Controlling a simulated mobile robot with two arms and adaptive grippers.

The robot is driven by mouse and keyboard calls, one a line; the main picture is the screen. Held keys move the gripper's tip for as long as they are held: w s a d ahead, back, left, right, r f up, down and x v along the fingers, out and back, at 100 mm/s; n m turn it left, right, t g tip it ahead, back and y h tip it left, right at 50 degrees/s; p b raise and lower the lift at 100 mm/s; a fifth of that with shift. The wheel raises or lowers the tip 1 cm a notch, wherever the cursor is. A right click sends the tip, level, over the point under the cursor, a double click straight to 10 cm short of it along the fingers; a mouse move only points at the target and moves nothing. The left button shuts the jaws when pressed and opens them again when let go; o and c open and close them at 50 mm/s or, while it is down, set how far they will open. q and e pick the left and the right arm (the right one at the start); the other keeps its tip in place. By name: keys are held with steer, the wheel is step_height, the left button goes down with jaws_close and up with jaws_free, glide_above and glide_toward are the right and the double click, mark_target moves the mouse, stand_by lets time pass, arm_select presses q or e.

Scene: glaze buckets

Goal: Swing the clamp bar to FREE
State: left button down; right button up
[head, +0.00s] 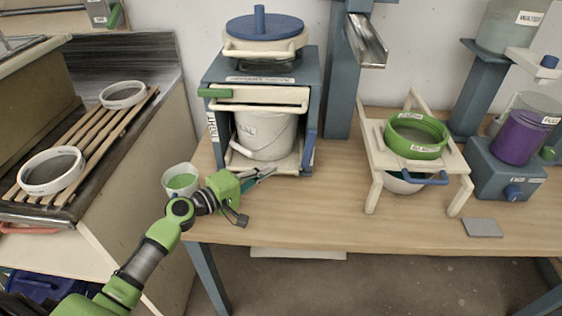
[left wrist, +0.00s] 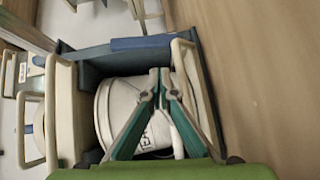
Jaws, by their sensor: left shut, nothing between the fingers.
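A blue press frame (head: 221,72) stands on the table and holds a white bucket (head: 266,138). What looks like the clamp bar (head: 262,95) is cream with a green grip at its left end. It lies level across the frame's front, above the bucket. A blue lever (head: 310,137) hangs down the frame's right side. My left gripper (head: 272,171) is shut and empty, low in front of the frame's base. In the left wrist view its fingertips (left wrist: 160,74) meet in front of the white bucket (left wrist: 118,103). My right gripper is not in view.
A cup of green glaze (head: 181,180) stands just left of my left gripper. A cream stand (head: 372,160) with a green sieve (head: 416,136) is to the right. The table between the frame and stand is clear. A slatted rack (head: 100,140) lies on the left counter.

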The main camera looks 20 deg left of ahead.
mark_target(281, 171)
arm_select(q)
steer(key=x, duration=0.4)
steer(key=shift+w+d+r, duration=0.2)
steer(key=shift+d, duration=0.15)
steer(key=x, duration=0.3)
steer(key=shift+w+f, duration=0.15)
steer(key=shift+w, duration=0.05)
steer(key=shift+w+d, duration=0.2)
steer(key=shift+w, duration=0.1)
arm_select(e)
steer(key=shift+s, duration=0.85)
arm_select(q)
steer(key=shift+w+d+f+b, duration=0.15)
steer(key=shift+d+f+b, duration=0.2)
steer(key=shift+d+b, duration=0.45)
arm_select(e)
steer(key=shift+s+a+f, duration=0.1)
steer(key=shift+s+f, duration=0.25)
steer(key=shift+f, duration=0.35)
arm_select(q)
steer(key=shift+d, duration=0.1)
